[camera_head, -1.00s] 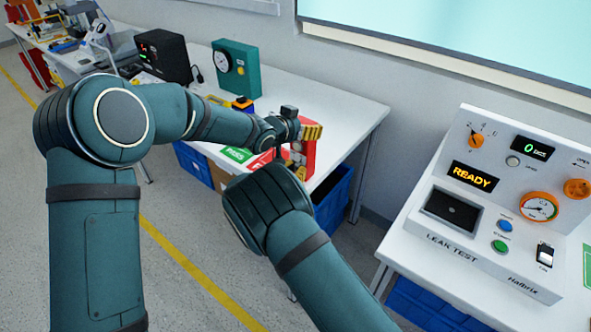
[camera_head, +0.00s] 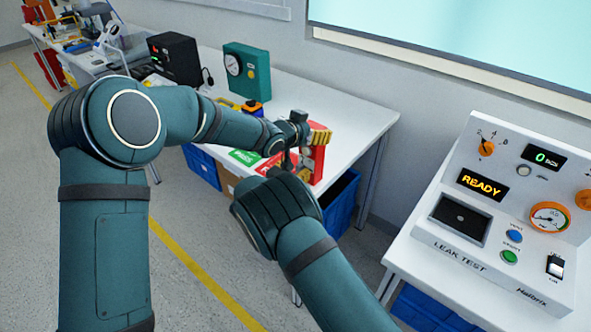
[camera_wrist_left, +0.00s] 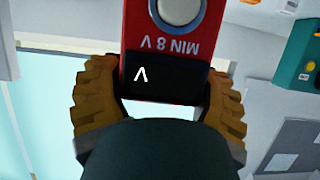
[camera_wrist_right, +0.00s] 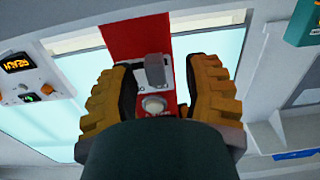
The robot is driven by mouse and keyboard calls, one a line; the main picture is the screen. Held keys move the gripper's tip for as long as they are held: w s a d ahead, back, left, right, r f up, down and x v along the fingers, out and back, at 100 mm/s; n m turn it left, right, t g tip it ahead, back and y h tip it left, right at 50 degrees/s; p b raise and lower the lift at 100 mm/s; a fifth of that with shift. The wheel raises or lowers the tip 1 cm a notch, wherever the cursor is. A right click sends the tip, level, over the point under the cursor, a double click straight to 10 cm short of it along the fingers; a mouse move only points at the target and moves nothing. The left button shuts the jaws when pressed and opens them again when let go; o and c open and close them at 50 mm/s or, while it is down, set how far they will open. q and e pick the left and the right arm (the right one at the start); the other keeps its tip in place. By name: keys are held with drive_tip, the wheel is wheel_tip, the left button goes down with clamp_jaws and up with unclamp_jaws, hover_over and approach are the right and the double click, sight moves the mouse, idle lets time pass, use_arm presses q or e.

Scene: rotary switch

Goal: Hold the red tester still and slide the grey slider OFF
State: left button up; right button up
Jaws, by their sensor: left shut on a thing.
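The red tester (camera_head: 318,165) is held up above the front of the white bench. My left gripper (camera_wrist_left: 160,88) is shut on its end; in the left wrist view the red body shows upside-down "MIN 8 V" lettering and a dark section between the yellow fingers.
A white bench (camera_head: 345,112) lies behind, with a teal box with a gauge (camera_head: 246,72) and a black unit (camera_head: 172,60). Green and red mats lie near its front edge. A leak test console (camera_head: 465,225) stands on a table at right. A blue bin (camera_head: 340,200) is under the bench.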

drive_tip(key=v, duration=1.2)
use_arm(q)
drive_tip(key=o, duration=1.3)
drive_tip(key=v, duration=1.2)
